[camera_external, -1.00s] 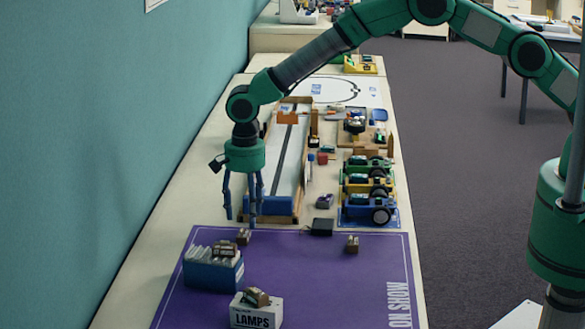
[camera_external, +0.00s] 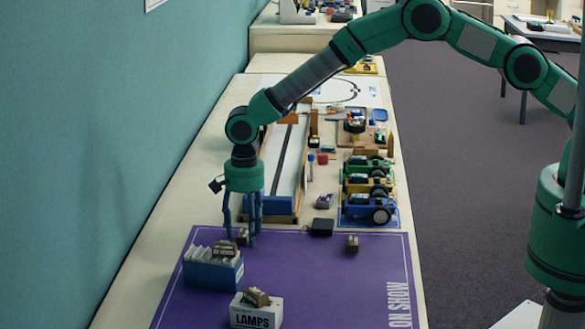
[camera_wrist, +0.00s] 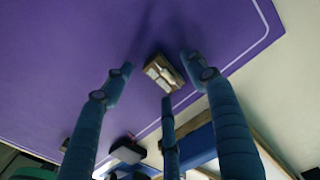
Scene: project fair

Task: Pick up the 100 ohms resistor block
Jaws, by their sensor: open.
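A small brown block with a pale top (camera_external: 243,236) stands on the purple mat (camera_external: 320,275) near its far edge. In the wrist view this block (camera_wrist: 164,72) lies between the spread fingers, apart from them. My gripper (camera_external: 240,240) is open and points down around the block. Similar blocks are on the mat to the right (camera_external: 352,244), on top of the blue file box (camera_external: 224,249) and on top of the white LAMPS box (camera_external: 256,297). No resistance value is readable on any block, so I cannot tell which is 100 ohms.
The blue file box (camera_external: 212,273) and the LAMPS box (camera_external: 256,314) stand nearer the camera. A black box (camera_external: 321,227) lies at the mat's far edge. Beyond are a long track (camera_external: 285,165) and several model cars (camera_external: 368,207). The mat's right half is mostly clear.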

